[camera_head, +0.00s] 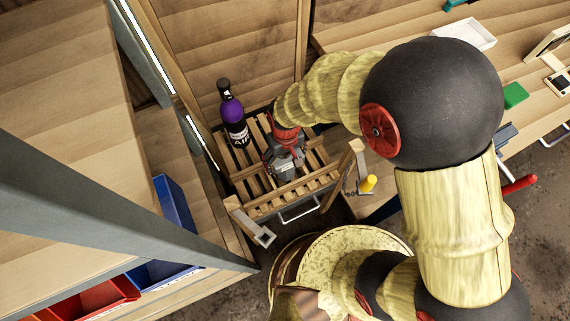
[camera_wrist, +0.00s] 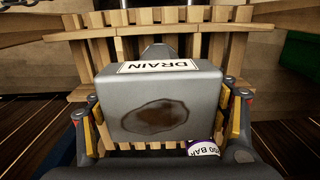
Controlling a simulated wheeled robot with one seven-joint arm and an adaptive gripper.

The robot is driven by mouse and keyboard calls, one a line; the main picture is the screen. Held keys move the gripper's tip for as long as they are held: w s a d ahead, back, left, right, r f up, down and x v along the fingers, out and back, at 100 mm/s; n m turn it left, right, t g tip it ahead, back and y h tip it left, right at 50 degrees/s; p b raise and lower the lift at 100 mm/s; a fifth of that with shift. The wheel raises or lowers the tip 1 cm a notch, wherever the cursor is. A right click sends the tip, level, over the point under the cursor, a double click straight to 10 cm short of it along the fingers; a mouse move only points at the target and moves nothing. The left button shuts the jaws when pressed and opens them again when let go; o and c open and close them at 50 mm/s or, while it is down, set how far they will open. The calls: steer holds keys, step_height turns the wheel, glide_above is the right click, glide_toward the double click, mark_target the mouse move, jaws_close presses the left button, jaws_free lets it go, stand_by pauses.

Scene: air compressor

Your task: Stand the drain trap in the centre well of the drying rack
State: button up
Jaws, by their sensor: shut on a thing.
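The drain trap (camera_wrist: 158,100) is a grey box with a white DRAIN label and a dark brown stain on its face. It fills the middle of the wrist view, between the yellow-padded fingers of my gripper (camera_wrist: 161,118), which is shut on it. In the head view my gripper (camera_head: 285,160) is low over the middle of the wooden slatted drying rack (camera_head: 300,192). The rack also shows behind the trap in the wrist view (camera_wrist: 130,18). The centre well is hidden by the gripper and trap. I cannot tell whether the trap touches the rack.
A purple and black bottle (camera_head: 233,113) stands at the rack's left rear; its label shows low in the wrist view (camera_wrist: 204,147). A grey post (camera_head: 110,195) and blue bin (camera_head: 174,207) are at left. A yellow-handled item (camera_head: 368,184) is right of the rack.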

steer(key=shift+f+b, duration=0.3)
steer(key=shift+f, duration=0.85)
steer(key=shift+f, duration=0.15)
steer(key=o, duration=1.6)
step_height(320, 180, up, 12)
steer(key=p, duration=0.5)
steer(key=shift+d, duration=0.1)
steer(key=shift+r, duration=0.2)
